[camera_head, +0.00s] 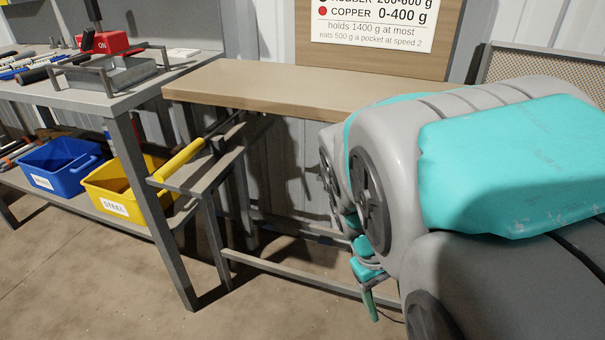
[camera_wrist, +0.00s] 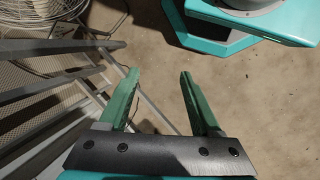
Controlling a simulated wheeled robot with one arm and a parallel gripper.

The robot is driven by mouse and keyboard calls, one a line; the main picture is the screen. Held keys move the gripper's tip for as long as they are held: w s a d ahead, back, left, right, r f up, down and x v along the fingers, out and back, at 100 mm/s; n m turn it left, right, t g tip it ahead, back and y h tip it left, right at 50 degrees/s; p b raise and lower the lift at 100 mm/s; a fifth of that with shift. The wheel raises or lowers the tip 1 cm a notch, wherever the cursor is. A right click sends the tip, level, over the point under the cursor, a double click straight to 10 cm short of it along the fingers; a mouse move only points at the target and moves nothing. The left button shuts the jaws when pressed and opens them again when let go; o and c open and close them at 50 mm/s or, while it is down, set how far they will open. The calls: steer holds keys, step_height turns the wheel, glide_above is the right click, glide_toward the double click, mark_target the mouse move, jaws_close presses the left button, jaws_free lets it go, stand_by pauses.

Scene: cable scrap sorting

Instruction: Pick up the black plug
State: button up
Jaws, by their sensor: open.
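I cannot make out a black plug for certain in either view. Dark rod-like pieces (camera_head: 37,74) lie among other scraps on the grey bench at the left, too small to tell apart. My gripper (camera_wrist: 158,80) is open in the wrist view, its two green fingers apart with only bare floor showing between them. In the head view my gripper (camera_head: 366,285) hangs low below the wooden bench top, partly hidden by my arm, well to the right of the grey bench.
A wooden bench (camera_head: 285,92) stands in the middle. A grey bench (camera_head: 120,101) at left bears a red switch box (camera_head: 106,43) and metal tray (camera_head: 107,76). Blue (camera_head: 62,166) and yellow (camera_head: 104,198) bins sit below. A yellow-handled lever (camera_head: 180,160) juts between benches. A fan (camera_wrist: 50,12) stands near my gripper.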

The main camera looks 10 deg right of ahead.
steer(key=w+d+f+n+t+h+b, duration=0.15)
steer(key=w+d+n+h, duration=0.35)
steer(key=w, duration=0.6)
steer(key=w+d+n+t+h+b, duration=0.1)
steer(key=w+d+n+h+b, duration=0.15)
steer(key=w+d+n, duration=0.6)
steer(key=w+a+f+n+t+b, duration=0.1)
steer(key=w+a+f+n+t, duration=0.2)
steer(key=w, duration=0.4)
steer(key=w+a+f+n+t+h+b, duration=0.1)
steer(key=w+a+f+n, duration=0.15)
steer(key=w+f, duration=0.4)
steer(key=w+a+f+n+t+b, duration=0.15)
steer(key=w+n, duration=0.25)
steer(key=w, duration=0.4)
steer(key=shift+m+t, duration=0.3)
steer(key=x, duration=0.2)
steer(key=f+x, duration=0.1)
steer(key=x, duration=0.2)
steer(key=shift+s+f, duration=0.1)
steer(key=shift+f, duration=0.1)
steer(key=shift+w+d+f, duration=0.15)
steer(key=shift+w+d, duration=0.15)
steer(key=shift+d, duration=0.15)
jaws_close()
